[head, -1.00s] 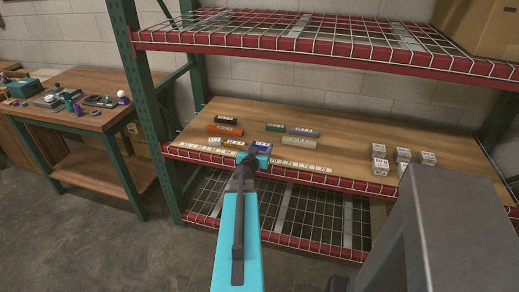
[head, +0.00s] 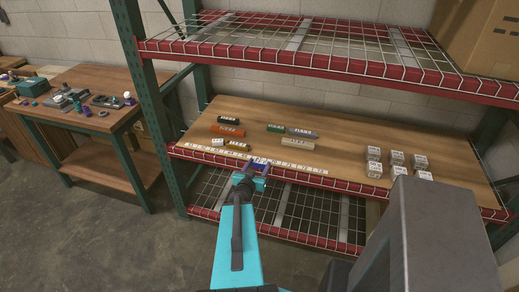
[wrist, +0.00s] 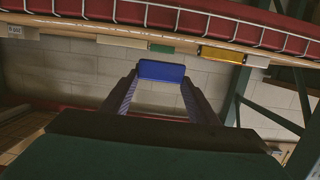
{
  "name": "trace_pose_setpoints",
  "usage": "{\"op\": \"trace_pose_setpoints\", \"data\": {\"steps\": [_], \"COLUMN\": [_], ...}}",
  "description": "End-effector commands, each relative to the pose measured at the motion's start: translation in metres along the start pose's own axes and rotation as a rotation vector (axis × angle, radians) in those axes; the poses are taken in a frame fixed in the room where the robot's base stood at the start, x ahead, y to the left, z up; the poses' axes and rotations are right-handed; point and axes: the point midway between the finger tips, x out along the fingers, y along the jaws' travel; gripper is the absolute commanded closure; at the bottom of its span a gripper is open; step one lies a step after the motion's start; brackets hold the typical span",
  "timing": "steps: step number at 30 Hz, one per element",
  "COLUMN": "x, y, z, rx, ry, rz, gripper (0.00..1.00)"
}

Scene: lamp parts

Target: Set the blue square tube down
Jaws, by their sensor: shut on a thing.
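The blue square tube (wrist: 161,71) is held between the fingertips of my gripper (wrist: 160,84) in the wrist view, lying crosswise. In the head view it is a small blue patch (head: 259,165) at the tip of my gripper (head: 251,175), by the front edge of the wooden shelf (head: 350,160). My gripper is shut on the tube and partly hides it in the head view. I cannot tell whether the tube touches anything else.
A white label strip (head: 245,158) runs along the shelf's front. Behind it lie several tubes, including an orange one (head: 227,130) and a green one (head: 275,128). Several small white-labelled blocks (head: 396,158) stand at right. A workbench (head: 95,120) is at left.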

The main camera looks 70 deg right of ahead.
Motion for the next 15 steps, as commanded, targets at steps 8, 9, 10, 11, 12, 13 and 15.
{"op": "trace_pose_setpoints", "data": {"steps": [8,9,10,11,12,13,15], "x": [-0.0077,-0.0075,-0.0073,-0.0073,-0.0072,-0.0072,-0.0071], "y": [-0.001,-0.0011,-0.0011,-0.0011,-0.001,-0.001,-0.001], "z": [0.0007,0.0009,0.0011,0.0011,0.0011,0.001,0.001], "rx": [0.002,0.002,0.002,0.002,0.002,0.002,0.002], "ry": [0.003,0.004,0.004,0.004,0.004,0.004,0.004], "rz": [-0.005,-0.005,-0.005,-0.005,-0.005,-0.005,-0.005], "gripper": [0.68,0.68,0.68,0.68,0.68,0.68,0.68]}}
